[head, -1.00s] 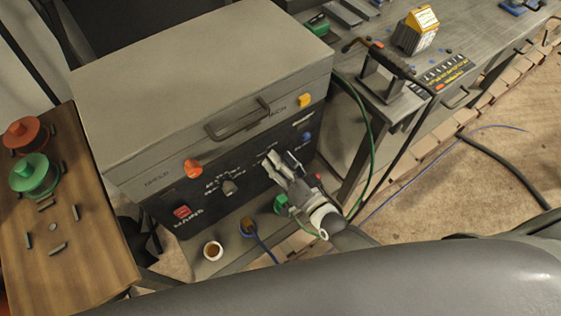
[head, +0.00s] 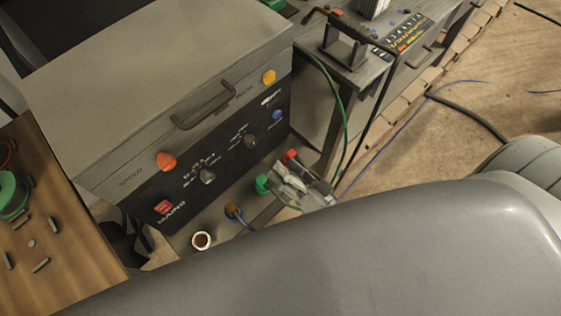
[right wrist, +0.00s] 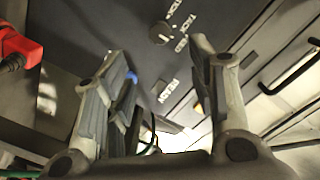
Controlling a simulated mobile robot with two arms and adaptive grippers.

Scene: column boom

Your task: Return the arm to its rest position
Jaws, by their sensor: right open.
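My right gripper (head: 284,174) is low in front of the welding machine's dark control panel (head: 225,165), clear of the knobs. It is open and empty in the right wrist view (right wrist: 155,58), with the two fingers spread and the panel beyond them. A grey knob (right wrist: 161,33) with white lettering shows between the fingertips there. My large grey arm link hides the lower part of the head view. The left gripper is in neither view.
The grey machine (head: 150,85) fills the upper left. A cup (head: 201,240) and plugs stand on the low shelf near the gripper. A torch stand (head: 345,45) and green cable (head: 341,105) are on the right. A wooden table (head: 75,250) is at left.

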